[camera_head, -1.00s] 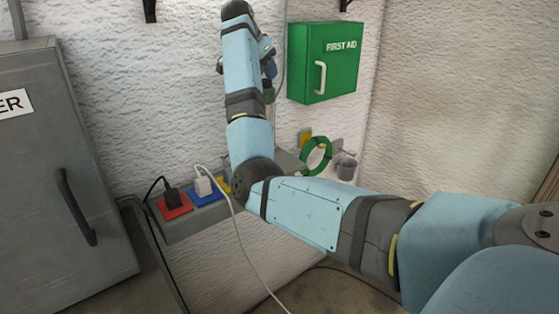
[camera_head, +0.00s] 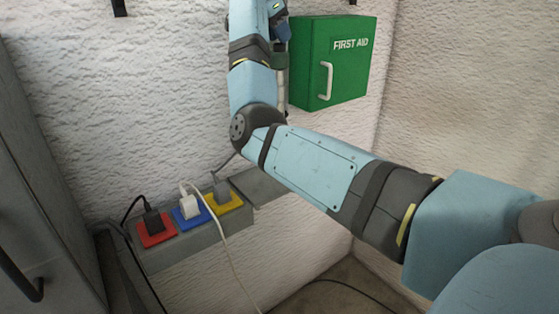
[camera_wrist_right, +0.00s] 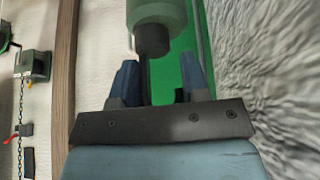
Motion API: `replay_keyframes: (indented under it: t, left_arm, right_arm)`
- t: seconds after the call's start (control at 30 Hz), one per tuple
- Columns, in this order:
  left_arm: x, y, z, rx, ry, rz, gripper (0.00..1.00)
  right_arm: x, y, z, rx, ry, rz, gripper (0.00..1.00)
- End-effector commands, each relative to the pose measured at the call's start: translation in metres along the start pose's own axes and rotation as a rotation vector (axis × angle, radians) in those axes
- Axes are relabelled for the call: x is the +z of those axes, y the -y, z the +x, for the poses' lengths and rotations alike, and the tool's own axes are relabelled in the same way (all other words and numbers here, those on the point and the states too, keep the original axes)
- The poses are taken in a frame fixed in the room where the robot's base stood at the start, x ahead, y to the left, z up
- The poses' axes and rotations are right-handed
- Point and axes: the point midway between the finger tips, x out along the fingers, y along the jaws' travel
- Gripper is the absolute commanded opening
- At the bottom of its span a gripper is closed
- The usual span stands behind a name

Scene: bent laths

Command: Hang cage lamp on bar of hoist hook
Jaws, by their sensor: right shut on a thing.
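My right gripper (camera_wrist_right: 158,80) is shut on the cage lamp (camera_wrist_right: 157,14), of which a pale green body and a dark collar show between and beyond the blue fingers. The cage itself cannot be made out. At the left of the wrist view, a green hoist body (camera_wrist_right: 36,66) has a chain (camera_wrist_right: 20,105) hanging from it and a small red part (camera_wrist_right: 17,133) lower down. My left gripper is out of view.
A green first aid box (camera_head: 340,62) is on the wall right of the gripper. A grey ledge (camera_head: 190,238) carries red (camera_head: 156,239), blue (camera_head: 183,223) and yellow (camera_head: 232,203) sockets with plugs and cords. A grey cabinet (camera_head: 45,200) stands left.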

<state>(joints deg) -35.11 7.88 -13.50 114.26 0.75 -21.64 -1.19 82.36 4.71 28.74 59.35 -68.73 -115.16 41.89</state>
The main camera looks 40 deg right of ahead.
Motion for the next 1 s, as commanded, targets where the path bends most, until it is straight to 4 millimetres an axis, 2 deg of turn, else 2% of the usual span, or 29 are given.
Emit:
replay_keyframes:
  t: [0.17, 0.6, 0.73, 1.0]
  left_arm:
    - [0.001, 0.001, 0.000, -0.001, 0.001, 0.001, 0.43]
    - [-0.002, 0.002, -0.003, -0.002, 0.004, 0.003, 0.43]
    - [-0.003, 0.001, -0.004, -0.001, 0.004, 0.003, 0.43]
    - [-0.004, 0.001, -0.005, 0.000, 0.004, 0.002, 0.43]
  right_arm:
    - [0.011, 0.000, 0.021, 0.004, -0.002, 0.001, 0.00]
    - [0.064, 0.003, 0.113, 0.002, -0.001, 0.000, 0.00]
    - [0.073, 0.004, 0.129, 0.001, -0.001, 0.000, 0.00]
    - [0.083, 0.005, 0.145, 0.001, -0.001, 0.000, 0.00]
